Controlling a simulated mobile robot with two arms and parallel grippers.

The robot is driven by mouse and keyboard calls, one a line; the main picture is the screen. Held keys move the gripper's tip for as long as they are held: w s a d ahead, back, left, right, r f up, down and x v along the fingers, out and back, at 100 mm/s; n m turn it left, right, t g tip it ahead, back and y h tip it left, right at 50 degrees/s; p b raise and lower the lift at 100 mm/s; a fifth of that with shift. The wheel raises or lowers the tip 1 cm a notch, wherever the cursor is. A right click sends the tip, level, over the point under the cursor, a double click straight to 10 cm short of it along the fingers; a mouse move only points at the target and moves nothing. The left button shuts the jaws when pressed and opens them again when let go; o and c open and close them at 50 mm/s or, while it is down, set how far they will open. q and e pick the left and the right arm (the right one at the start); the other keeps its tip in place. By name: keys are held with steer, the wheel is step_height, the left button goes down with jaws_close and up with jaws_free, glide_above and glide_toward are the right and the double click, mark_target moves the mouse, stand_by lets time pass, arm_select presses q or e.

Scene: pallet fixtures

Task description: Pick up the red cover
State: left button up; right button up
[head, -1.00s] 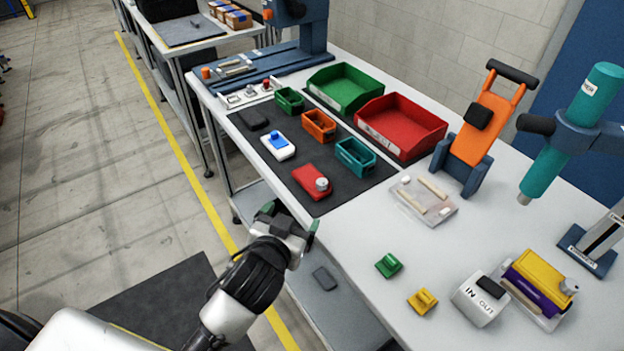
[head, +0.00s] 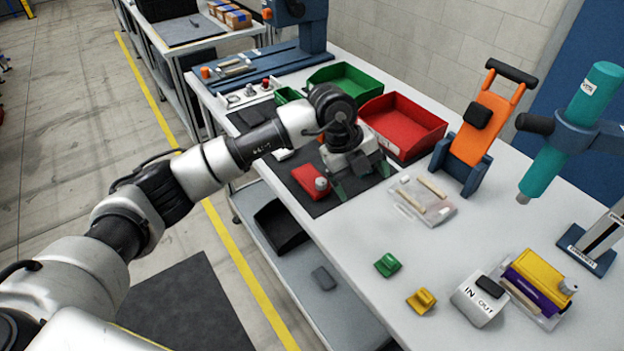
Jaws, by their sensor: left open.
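The red cover (head: 307,178) lies on the black mat (head: 321,207) near the mat's front edge, with a pale round knob on its right end. My left gripper (head: 361,182) is open, its green-tipped fingers pointing down over the mat just to the right of the red cover. It looks empty, and I see a gap between it and the cover. My right gripper is not in view.
A red bin (head: 402,128) and a green bin (head: 345,80) stand behind the mat. A clear tray (head: 423,200) lies to the right. A green part (head: 388,265) and a yellow part (head: 422,300) sit nearer the table's front edge, with bare table between.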

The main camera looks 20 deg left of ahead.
arm_select(q)
steer(key=w+a+r+n+y, duration=0.1)
steer(key=a+y, duration=0.1)
steer(key=a, duration=0.1)
steer(key=w+a+r+n+y, duration=0.1)
steer(key=a, duration=0.2)
steer(key=w+a+r+n+y, duration=0.1)
steer(key=a+y, duration=0.1)
steer(key=a, duration=0.1)
steer(key=shift+w+a+t+y, duration=0.1)
steer(key=shift+t+y, duration=0.2)
glide_above(312, 178)
steer(key=s+d, duration=0.1)
step_height(312, 178, down, 4)
steer(key=shift+f+p, duration=0.1)
steer(key=shift+p, duration=0.35)
steer(key=shift+a+f+p, duration=0.15)
steer(key=shift+f+p, duration=0.2)
steer(key=shift+f, duration=0.6)
steer(key=f, duration=0.2)
steer(key=f+p, duration=0.1)
steer(key=f, duration=0.1)
steer(key=shift+w+a+f, duration=0.1)
steer(key=shift+w+a, duration=0.15)
steer(key=shift+w, duration=0.15)
steer(key=shift+c, duration=0.3)
steer(key=c, duration=1)
